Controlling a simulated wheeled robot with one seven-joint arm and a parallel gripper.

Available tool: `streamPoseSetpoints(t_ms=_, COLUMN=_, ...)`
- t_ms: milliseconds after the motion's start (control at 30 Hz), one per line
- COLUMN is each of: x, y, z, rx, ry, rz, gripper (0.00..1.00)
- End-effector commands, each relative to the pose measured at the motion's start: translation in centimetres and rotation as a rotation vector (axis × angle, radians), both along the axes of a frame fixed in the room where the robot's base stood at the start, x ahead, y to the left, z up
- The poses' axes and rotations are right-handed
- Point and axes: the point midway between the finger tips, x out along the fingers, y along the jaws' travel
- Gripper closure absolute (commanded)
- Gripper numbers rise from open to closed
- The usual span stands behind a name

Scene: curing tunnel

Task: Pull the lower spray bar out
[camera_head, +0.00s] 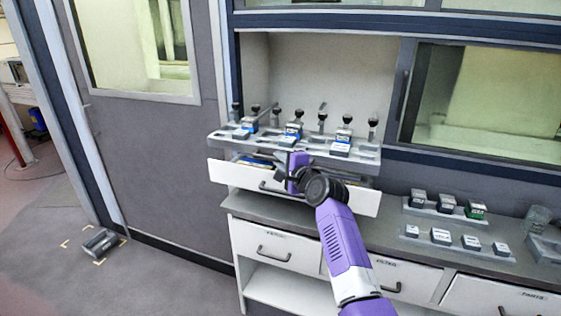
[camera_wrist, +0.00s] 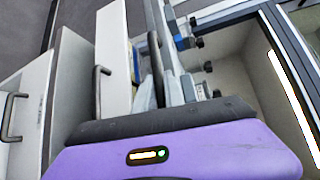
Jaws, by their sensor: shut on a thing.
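A long grey bar (camera_head: 368,157) that I take to be the lower spray bar juts out in front of the wall recess. Several small labelled blocks and dark knobs stand on and behind it. In the wrist view its grey edge (camera_wrist: 174,85) runs upward beyond my gripper, beside a dark upright rod (camera_wrist: 155,65). My gripper (camera_head: 298,166) is at the front middle of the bar, just above the drawer front. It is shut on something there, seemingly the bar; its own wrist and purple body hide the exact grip.
A white drawer (camera_head: 225,173) with a dark handle stands open right below the bar. Under it is a grey counter (camera_head: 390,228) with lower drawers. Racks of small blocks (camera_head: 440,236) stand on the right.

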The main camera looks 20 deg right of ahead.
Motion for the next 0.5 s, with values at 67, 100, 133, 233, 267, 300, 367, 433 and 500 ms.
streamPoseSetpoints(t_ms=67, x=-0.02, y=0.04, z=-0.21, rx=0.0, ry=0.003, rz=0.0, gripper=1.0)
streamPoseSetpoints(t_ms=100, x=-0.02, y=0.04, z=-0.21, rx=0.0, ry=0.003, rz=0.0, gripper=1.0)
streamPoseSetpoints(t_ms=133, x=-0.02, y=0.04, z=-0.21, rx=0.0, ry=0.003, rz=0.0, gripper=1.0)
streamPoseSetpoints(t_ms=233, x=-0.02, y=0.03, z=-0.2, rx=0.0, ry=0.003, rz=0.0, gripper=0.78)
streamPoseSetpoints(t_ms=267, x=-0.02, y=0.03, z=-0.18, rx=0.0, ry=0.003, rz=0.0, gripper=0.78)
streamPoseSetpoints(t_ms=300, x=-0.02, y=0.03, z=-0.16, rx=0.0, ry=0.002, rz=0.0, gripper=0.78)
streamPoseSetpoints(t_ms=367, x=-0.01, y=0.03, z=-0.12, rx=0.0, ry=0.002, rz=0.0, gripper=0.78)
streamPoseSetpoints(t_ms=433, x=-0.01, y=0.02, z=-0.09, rx=0.0, ry=0.001, rz=0.0, gripper=0.78)
streamPoseSetpoints(t_ms=500, x=-0.02, y=0.01, z=-0.06, rx=0.0, ry=0.001, rz=0.0, gripper=0.78)
